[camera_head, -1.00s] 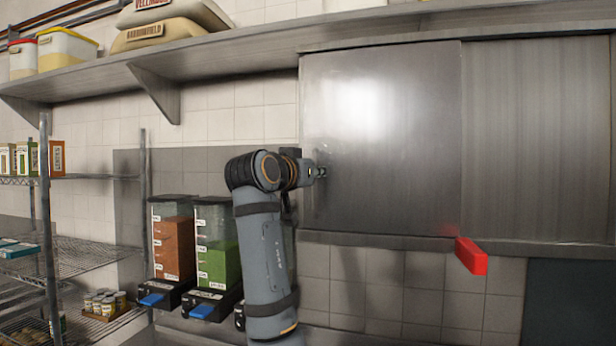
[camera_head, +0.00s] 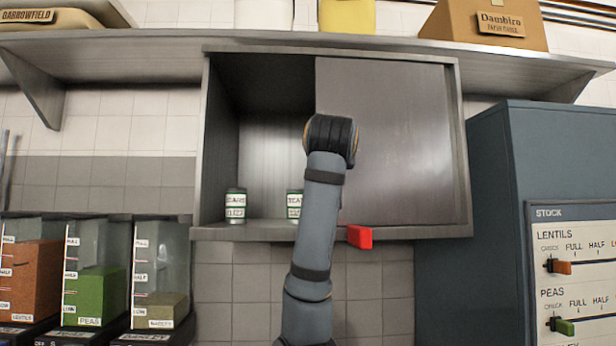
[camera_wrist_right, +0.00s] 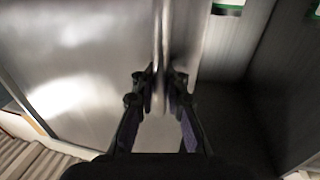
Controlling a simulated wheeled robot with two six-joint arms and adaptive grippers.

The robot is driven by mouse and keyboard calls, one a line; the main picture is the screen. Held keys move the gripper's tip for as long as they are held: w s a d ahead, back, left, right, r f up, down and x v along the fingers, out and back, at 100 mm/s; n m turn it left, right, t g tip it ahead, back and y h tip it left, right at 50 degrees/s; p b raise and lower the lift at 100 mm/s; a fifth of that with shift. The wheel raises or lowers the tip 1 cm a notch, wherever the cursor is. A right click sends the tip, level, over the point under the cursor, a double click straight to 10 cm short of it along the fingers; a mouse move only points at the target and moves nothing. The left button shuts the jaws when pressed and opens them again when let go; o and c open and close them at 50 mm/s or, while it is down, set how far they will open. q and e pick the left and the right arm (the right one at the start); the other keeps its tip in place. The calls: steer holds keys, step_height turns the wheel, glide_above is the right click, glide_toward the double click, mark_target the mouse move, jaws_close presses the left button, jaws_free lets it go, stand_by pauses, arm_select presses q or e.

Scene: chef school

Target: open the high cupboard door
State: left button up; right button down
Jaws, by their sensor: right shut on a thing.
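The high cupboard (camera_head: 456,232) is a steel box under the shelf in the head view. Its left half stands open, and a grey sliding door (camera_head: 405,140) covers the right half. My right arm reaches up in front of the door and hides its own gripper in the head view. In the right wrist view my right gripper (camera_wrist_right: 162,88) is shut on the upright bar handle (camera_wrist_right: 161,45) of the steel door (camera_wrist_right: 75,75). The dark open space lies to the right of the handle there. My left gripper is not in view.
Two labelled cans, one (camera_head: 235,206) at the left and one (camera_head: 294,204) partly behind my arm, stand inside the cupboard. A red block (camera_head: 360,237) sticks out at its lower edge. Food dispensers (camera_head: 95,290) stand lower left. A blue-grey cabinet (camera_head: 490,190) stands close at right.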

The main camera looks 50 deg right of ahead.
steer(key=shift+s+d+f, duration=0.15)
steer(key=shift+s+d, duration=0.35)
steer(key=shift+s, duration=0.05)
steer(key=c, duration=1.7)
jaws_free()
steer(key=shift+s+a, duration=0.1)
steer(key=shift+s, duration=0.1)
steer(key=v, duration=1.2)
